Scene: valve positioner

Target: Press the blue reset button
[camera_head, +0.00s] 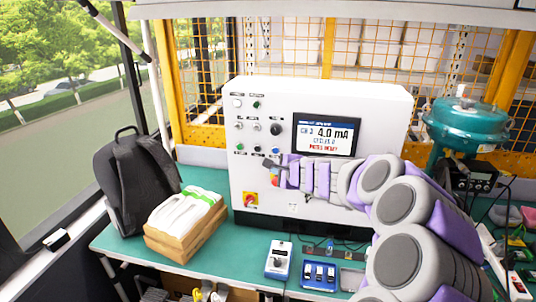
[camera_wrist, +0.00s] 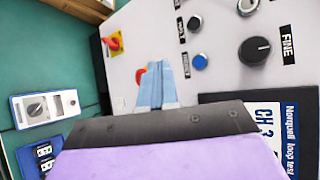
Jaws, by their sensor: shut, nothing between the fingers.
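The blue button (camera_wrist: 200,62) is on the white panel in the wrist view, with a dark label beside it. In the head view the blue button (camera_head: 276,150) sits below the large black knob. My gripper (camera_wrist: 156,68) is shut and empty, its fingertips in front of the panel, to the left of the blue button and apart from it in the wrist picture. In the head view my gripper (camera_head: 269,164) is just below the button row. I cannot tell how far the tips are from the panel surface.
A red emergency stop (camera_head: 250,199) is lower on the panel. A display (camera_head: 325,134) is right of the controls. Small boxed devices (camera_head: 278,262) stand on the green bench in front.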

